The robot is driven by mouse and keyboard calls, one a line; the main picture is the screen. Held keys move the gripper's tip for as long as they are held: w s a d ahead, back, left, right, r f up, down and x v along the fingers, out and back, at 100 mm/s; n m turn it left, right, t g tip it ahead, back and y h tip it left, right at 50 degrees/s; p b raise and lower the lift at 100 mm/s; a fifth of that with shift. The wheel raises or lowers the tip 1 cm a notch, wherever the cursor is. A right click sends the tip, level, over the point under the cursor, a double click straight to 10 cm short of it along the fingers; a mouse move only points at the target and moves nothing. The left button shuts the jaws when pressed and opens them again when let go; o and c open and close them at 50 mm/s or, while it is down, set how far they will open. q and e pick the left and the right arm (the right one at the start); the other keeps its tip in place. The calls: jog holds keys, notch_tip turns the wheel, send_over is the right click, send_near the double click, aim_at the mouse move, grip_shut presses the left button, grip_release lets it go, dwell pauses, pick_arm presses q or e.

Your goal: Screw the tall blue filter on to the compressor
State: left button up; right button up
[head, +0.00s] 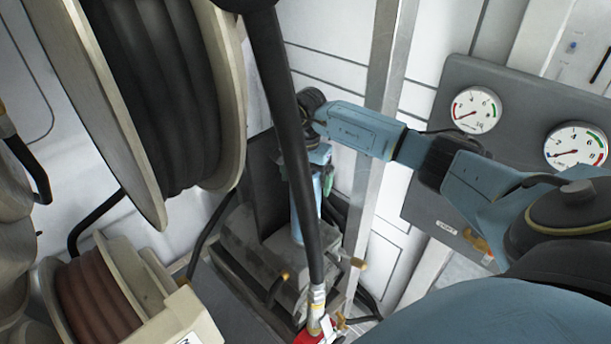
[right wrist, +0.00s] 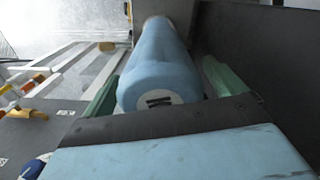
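The tall blue filter (head: 297,215) stands roughly upright at the grey compressor block (head: 250,240) in the middle of the head view. A dark hose or rod crosses in front and partly hides it. In the right wrist view the filter (right wrist: 160,65) shows end-on with a dark mark on its white end face. My right gripper (head: 317,165) reaches in from the right at the filter's upper end. Its two green fingers (right wrist: 162,88) lie either side of the filter, with a visible gap on the right. The joint between filter and compressor is hidden. My left gripper is out of view.
A large hose reel (head: 225,90) fills the upper left, with a smaller reel (head: 150,290) below. A black hose or rod (head: 285,110) runs down the middle. A metal post (head: 383,80) and a grey gauge panel (head: 440,85) stand on the right.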

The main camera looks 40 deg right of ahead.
jog(key=c, duration=1.3)
jog(key=shift+o, duration=0.2)
jog(key=m, duration=0.2)
jog(key=shift+r+m+p, duration=0.1)
jog(key=shift+m+p, duration=0.2)
jog(key=shift+m, duration=1.3)
jog(key=m+p, duration=0.1)
jog(key=m, duration=0.2)
jog(key=shift+m, duration=0.3)
jog(key=shift+m+p, duration=0.3)
jog(key=shift+m, duration=0.3)
jog(key=o, duration=1.4)
jog(key=shift+c, duration=0.2)
jog(key=shift+o, duration=0.4)
